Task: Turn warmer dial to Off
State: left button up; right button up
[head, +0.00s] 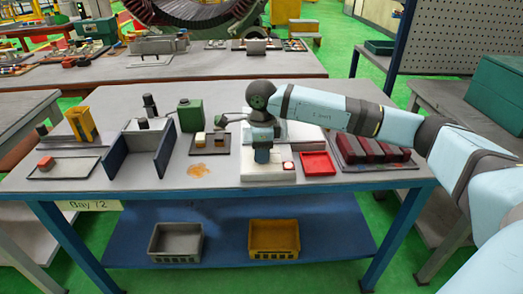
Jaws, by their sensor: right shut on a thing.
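The white boxy unit that looks like the warmer (268,177) stands at the front middle of the table. My right gripper (262,138) reaches down over it from above and is shut. A blue-grey part (262,154) shows just below the gripper, against the unit's front. The dial is not clearly visible, and its setting cannot be read. My left gripper is not in view.
A red tray (318,164) and a rack of dark red blocks (372,151) stand to the right. A dark tray with small blocks (210,143), a green canister (190,115) and a blue-grey partitioned holder (117,151) stand to the left. An orange stain (198,170) marks the tabletop.

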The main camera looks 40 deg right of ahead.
jog(key=o, duration=0.9)
jog(key=shift+r, duration=0.1)
pick_arm(q)
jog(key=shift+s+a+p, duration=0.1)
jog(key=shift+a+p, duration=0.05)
jog(key=shift+p, duration=0.6)
pick_arm(e)
notch_tip(320, 180, up, 14)
jog(key=shift+f, duration=0.15)
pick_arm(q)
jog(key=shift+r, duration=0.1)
